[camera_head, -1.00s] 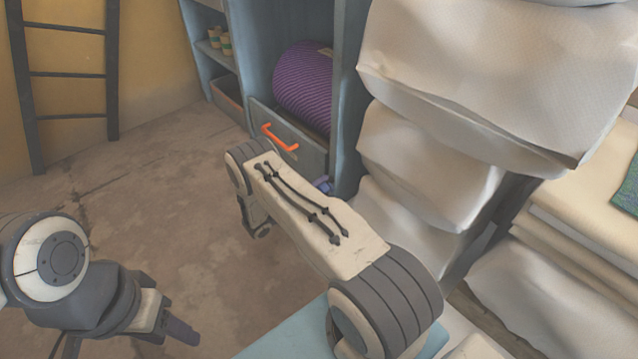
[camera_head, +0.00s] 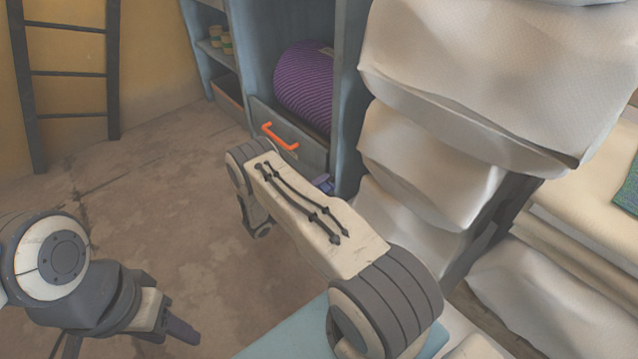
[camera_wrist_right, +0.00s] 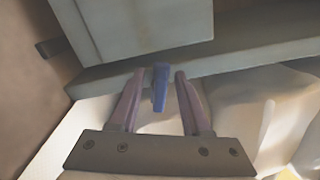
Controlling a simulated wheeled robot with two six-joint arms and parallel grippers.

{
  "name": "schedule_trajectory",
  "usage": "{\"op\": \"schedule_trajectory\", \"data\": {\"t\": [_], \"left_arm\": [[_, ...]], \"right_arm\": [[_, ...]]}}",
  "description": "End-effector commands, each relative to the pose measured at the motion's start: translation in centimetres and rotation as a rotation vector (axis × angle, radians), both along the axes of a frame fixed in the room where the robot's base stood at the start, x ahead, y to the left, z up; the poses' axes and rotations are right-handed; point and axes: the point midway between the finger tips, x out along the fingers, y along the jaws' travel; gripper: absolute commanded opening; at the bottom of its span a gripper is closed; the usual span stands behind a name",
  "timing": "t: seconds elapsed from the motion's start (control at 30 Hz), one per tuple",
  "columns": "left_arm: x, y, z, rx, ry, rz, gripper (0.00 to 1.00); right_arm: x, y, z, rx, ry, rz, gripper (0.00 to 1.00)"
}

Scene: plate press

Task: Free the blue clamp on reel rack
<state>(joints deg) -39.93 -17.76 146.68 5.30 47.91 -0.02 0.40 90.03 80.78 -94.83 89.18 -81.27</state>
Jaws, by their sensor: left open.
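The blue clamp (camera_wrist_right: 160,88) hangs at the lower edge of the blue-grey rack in the right wrist view. My right gripper (camera_wrist_right: 160,74) is open, with one finger on each side of the clamp and visible gaps between. In the head view a small blue part (camera_head: 323,183), apparently the clamp, shows low on the reel rack (camera_head: 345,110). My right arm hides the right gripper there. My left gripper (camera_head: 182,330) is at the lower left over the floor, open and away from the rack.
The rack holds a purple reel (camera_head: 303,85) above a drawer with an orange handle (camera_head: 280,137). Stacked white bundles (camera_head: 425,160) stand close on the rack's right. A dark ladder (camera_head: 68,75) leans at the left wall. The floor (camera_head: 150,190) between is clear.

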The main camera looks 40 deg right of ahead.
Motion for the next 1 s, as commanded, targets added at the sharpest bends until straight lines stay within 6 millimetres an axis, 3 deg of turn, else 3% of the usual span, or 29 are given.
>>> {"op": "schedule_trajectory", "data": {"t": [0.27,0.7,1.0], "left_arm": [[0.0,0.0,0.8,0.000,0.000,0.000,0.50],[0.0,0.0,3.8,0.000,0.000,0.000,0.50],[0.0,0.0,4.0,0.000,0.000,0.000,0.50]], "right_arm": [[0.1,1.3,0.3,0.000,-0.001,0.004,0.47],[-0.6,9.2,0.2,0.000,-0.001,0.004,0.47],[-0.8,10.5,0.0,0.000,0.000,0.000,0.47]]}}
